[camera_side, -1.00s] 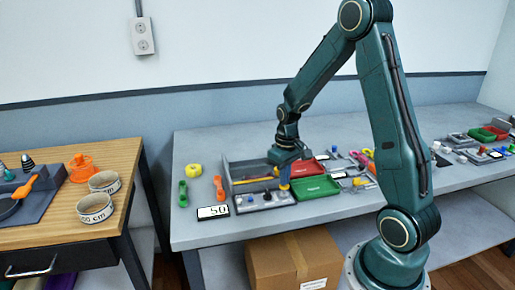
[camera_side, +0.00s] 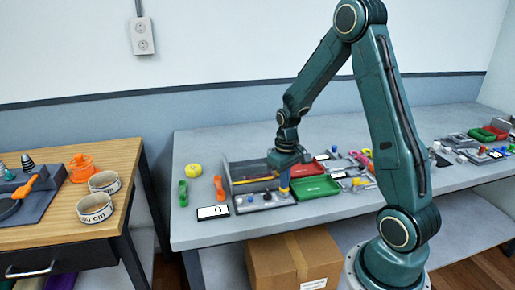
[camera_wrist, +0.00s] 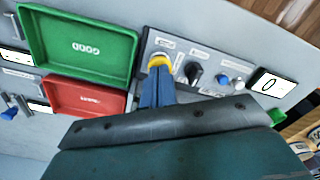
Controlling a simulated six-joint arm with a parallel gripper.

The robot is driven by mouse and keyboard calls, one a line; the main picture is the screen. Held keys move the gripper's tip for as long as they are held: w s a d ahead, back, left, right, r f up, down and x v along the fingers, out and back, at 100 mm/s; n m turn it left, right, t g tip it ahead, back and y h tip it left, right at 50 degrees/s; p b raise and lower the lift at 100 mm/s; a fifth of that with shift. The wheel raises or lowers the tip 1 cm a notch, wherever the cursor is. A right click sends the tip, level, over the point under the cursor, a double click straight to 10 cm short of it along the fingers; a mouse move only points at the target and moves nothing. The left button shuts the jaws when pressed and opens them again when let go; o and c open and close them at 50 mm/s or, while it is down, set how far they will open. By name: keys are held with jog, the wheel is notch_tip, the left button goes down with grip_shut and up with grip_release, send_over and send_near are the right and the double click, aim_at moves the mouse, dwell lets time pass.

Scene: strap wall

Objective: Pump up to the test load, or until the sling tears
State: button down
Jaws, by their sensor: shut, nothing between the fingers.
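My gripper (camera_side: 284,184) points down at the grey control panel (camera_side: 247,206) on the bench. In the wrist view its blue fingers (camera_wrist: 156,80) are shut with nothing between them, and their tips are at a yellow round button (camera_wrist: 159,60), which they partly cover. Whether they press it I cannot tell. The white display (camera_side: 213,212) left of the panel reads 0; it also reads 0 in the wrist view (camera_wrist: 270,86). A grey open rig (camera_side: 230,172) stands behind the panel; I cannot make out the sling in it.
A green tray (camera_wrist: 80,45) marked GOOD and a red tray (camera_wrist: 85,97) lie beside the panel. A black knob (camera_wrist: 193,72) and blue knob (camera_wrist: 222,80) sit on the panel. Orange (camera_side: 219,188) and green (camera_side: 183,193) pieces and a yellow roll (camera_side: 194,170) lie left of the rig.

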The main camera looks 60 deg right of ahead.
jog(key=shift+f, duration=0.35)
jog(key=shift+r, duration=1)
dwell(0.8)
notch_tip(320, 180, up, 6)
dwell(0.9)
jog(key=c, duration=2.2)
grip_release()
